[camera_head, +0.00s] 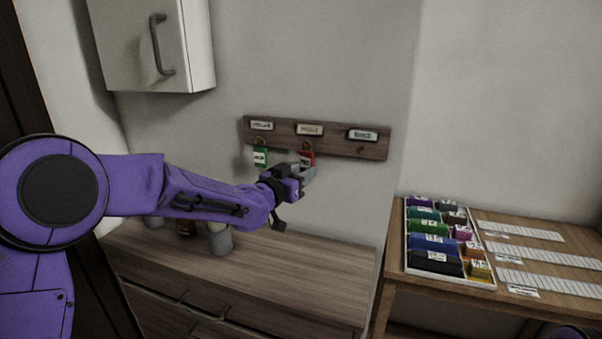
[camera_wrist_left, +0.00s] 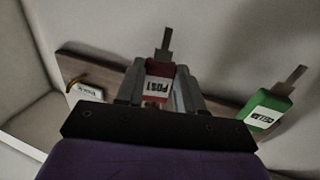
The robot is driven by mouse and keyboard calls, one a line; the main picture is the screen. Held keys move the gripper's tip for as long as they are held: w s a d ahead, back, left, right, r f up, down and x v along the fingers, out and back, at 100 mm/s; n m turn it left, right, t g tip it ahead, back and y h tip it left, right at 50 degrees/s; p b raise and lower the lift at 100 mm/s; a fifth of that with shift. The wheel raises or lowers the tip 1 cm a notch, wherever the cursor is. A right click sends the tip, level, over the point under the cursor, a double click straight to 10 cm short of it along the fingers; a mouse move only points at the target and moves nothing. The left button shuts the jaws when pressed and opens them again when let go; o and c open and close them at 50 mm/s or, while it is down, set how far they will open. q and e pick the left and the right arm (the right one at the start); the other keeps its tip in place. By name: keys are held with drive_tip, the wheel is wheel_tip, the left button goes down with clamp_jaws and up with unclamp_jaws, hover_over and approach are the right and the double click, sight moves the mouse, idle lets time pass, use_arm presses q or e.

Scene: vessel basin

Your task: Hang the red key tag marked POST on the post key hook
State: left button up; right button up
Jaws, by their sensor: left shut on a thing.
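The red key tag marked POST (camera_head: 307,155) is between the fingers of my left gripper (camera_head: 306,170), which is shut on it. My right gripper is not in view.
A green tag (camera_head: 260,156) hangs below the left label, beside my left gripper. The hook under the right label (camera_head: 363,135) is bare. Below are a wooden drawer top (camera_head: 300,265) with a grey cup (camera_head: 220,241) and, right, a tray of coloured blocks (camera_head: 463,279).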

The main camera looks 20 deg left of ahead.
use_arm(q)
drive_tip(key=o, duration=1.1)
drive_tip(key=b+v, duration=0.2)
drive_tip(key=v, duration=0.8)
drive_tip(key=shift+s+a+b, duration=0.15)
drive_tip(key=shift+s+b, duration=0.1)
drive_tip(key=shift+b, duration=0.05)
